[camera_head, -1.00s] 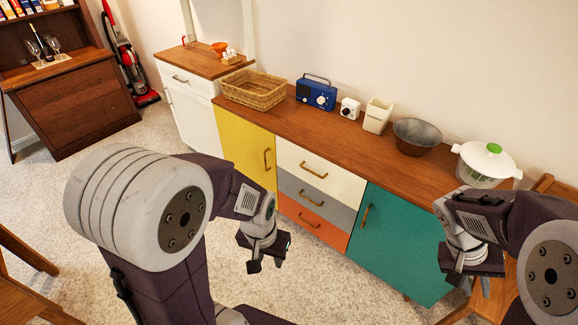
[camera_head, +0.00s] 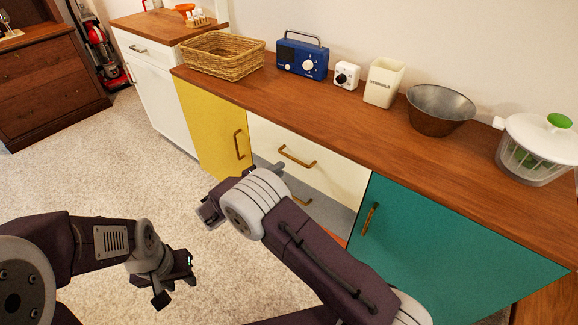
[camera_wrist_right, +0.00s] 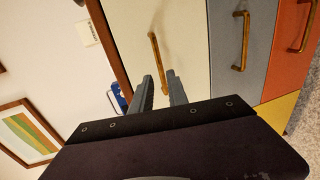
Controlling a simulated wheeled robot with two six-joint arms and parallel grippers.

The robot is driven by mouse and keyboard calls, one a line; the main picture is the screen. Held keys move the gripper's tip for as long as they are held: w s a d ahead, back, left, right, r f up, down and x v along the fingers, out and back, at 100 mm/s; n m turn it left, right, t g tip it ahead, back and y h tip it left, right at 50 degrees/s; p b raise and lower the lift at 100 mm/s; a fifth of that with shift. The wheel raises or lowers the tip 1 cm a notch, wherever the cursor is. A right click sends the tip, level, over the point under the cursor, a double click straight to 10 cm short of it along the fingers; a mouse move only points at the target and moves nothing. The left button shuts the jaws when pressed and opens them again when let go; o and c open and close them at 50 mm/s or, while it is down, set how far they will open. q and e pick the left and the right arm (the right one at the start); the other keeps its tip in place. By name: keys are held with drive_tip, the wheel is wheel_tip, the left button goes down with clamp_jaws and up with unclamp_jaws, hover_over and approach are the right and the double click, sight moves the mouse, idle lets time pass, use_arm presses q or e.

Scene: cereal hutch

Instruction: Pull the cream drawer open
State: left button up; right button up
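The cream drawer (camera_head: 338,178) is the top drawer of the sideboard and looks shut, with a brass bar handle (camera_head: 297,158). In the right wrist view, the drawer front (camera_wrist_right: 185,35) and its handle (camera_wrist_right: 155,50) lie ahead of my right gripper (camera_wrist_right: 161,80). Its two fingers are apart, and the handle's lower end shows in the gap between them. I cannot tell whether they touch it. In the head view, my right gripper (camera_head: 210,208) is low and left of the handle, partly hidden by its wrist. My left gripper (camera_head: 176,286) is open and empty above the carpet.
A grey drawer (camera_head: 328,210) lies below, with a yellow door (camera_head: 208,125) to the left and a teal door (camera_head: 430,240) to the right. A basket (camera_head: 222,58), radio (camera_head: 302,60) and bowl (camera_head: 440,110) stand on top. The carpet (camera_head: 90,180) is clear.

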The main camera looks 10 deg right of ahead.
sight(295, 159)
drive_tip(key=b+x, duration=0.1)
drive_tip(key=x, duration=0.8)
drive_tip(key=shift+w+d+b, duration=0.1)
drive_tip(key=shift+d+b, duration=0.1)
drive_tip(key=shift+b, duration=0.2)
clamp_jaws()
idle(0.8)
